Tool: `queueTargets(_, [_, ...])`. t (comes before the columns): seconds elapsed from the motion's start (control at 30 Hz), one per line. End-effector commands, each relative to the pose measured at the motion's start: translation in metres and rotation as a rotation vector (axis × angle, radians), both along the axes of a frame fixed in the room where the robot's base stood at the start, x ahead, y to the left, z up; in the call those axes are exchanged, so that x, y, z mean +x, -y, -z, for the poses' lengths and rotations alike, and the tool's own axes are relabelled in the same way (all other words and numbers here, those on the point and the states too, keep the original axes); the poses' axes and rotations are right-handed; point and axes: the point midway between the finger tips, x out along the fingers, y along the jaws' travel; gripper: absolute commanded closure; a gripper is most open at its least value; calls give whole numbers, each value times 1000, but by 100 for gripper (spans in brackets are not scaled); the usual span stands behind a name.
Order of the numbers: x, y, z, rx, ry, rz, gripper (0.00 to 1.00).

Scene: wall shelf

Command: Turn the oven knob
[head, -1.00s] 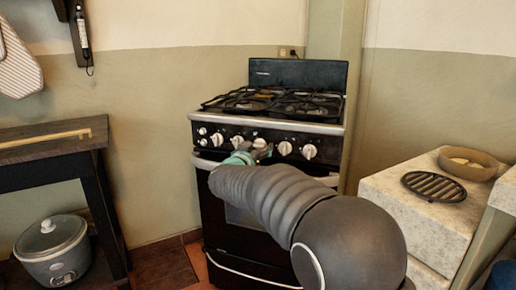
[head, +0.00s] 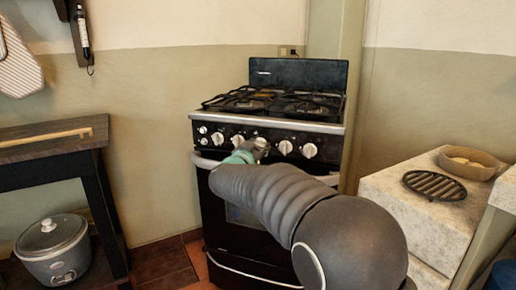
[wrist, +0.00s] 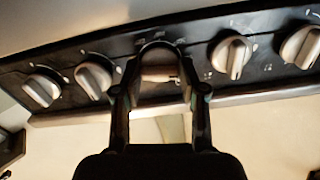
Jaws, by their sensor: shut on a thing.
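The oven (head: 240,220) is a black stove with a row of pale knobs along its front panel, under the burner grates. My gripper (head: 257,147) is at the middle of this row in the head view. In the wrist view my gripper (wrist: 160,72) has one finger on each side of the middle oven knob (wrist: 158,62) and is shut on it. Much of that knob is hidden by the fingers, so its angle is hard to tell. Other knobs (wrist: 231,56) show to both sides and are untouched.
A dark side table (head: 60,145) stands at the left with a rice cooker (head: 53,250) below it. A pale stone counter (head: 410,200) at the right holds a round black grate (head: 434,185) and a bowl (head: 472,163). My arm covers part of the oven door.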

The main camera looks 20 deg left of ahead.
Motion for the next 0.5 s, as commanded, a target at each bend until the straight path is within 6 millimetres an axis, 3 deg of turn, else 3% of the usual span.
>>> queueTargets(0.5, [1, 1, 0, 478, 2, -1, 93])
